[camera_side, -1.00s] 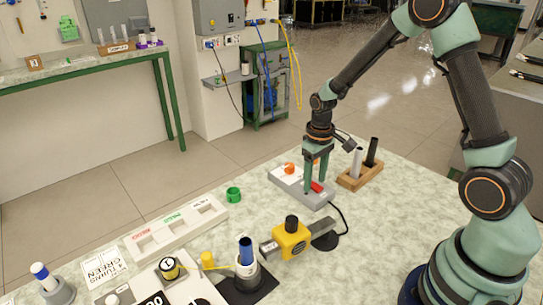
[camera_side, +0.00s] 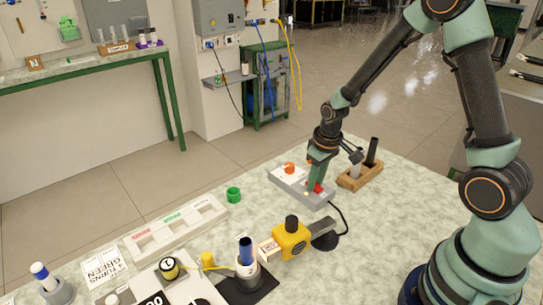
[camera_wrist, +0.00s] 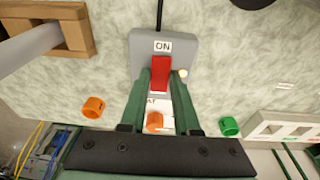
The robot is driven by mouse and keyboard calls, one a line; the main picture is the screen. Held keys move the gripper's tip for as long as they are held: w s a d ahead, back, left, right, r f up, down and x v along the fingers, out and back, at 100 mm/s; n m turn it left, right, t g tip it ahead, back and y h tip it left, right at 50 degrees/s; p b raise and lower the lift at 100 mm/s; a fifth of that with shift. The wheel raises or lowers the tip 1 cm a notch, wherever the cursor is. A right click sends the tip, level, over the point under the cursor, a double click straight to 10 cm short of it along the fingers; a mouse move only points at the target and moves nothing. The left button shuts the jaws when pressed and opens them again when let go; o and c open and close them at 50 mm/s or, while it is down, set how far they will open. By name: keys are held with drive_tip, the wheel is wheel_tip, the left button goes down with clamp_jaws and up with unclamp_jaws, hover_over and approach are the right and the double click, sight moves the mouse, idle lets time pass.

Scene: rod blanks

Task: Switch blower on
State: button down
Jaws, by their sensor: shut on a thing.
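A grey switch box (camera_side: 300,187) lies on the table with a cable at one end. The wrist view shows its ON label (camera_wrist: 162,46), a red rocker switch (camera_wrist: 160,73), a small pale lamp (camera_wrist: 182,74) and an orange knob (camera_wrist: 154,121). My gripper (camera_side: 313,188) is down at the box, its tips either side of the red switch and shut on it.
A wooden block (camera_side: 352,182) holding a white and a dark rod stands close right of the box. A green ring (camera_side: 233,194) and a white labelled tray (camera_side: 175,229) lie left.

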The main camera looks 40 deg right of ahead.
drive_tip(key=shift+s+d+t, duration=0.1)
drive_tip(key=shift+t, duration=0.3)
drive_tip(key=c, duration=0.6)
unclamp_jaws()
drive_tip(key=shift+c, duration=0.2)
drive_tip(key=v, duration=1.2)
wheel_tip(320, 180, up, 6)
drive_tip(key=t, duration=0.2)
hover_over(322, 196)
drive_tip(key=s+a, duration=0.3)
drive_tip(key=s+a+r+t, duration=0.1)
drive_tip(key=s+a+r, duration=0.2)
drive_tip(key=s, duration=0.1)
drive_tip(key=shift+s+r, duration=0.4)
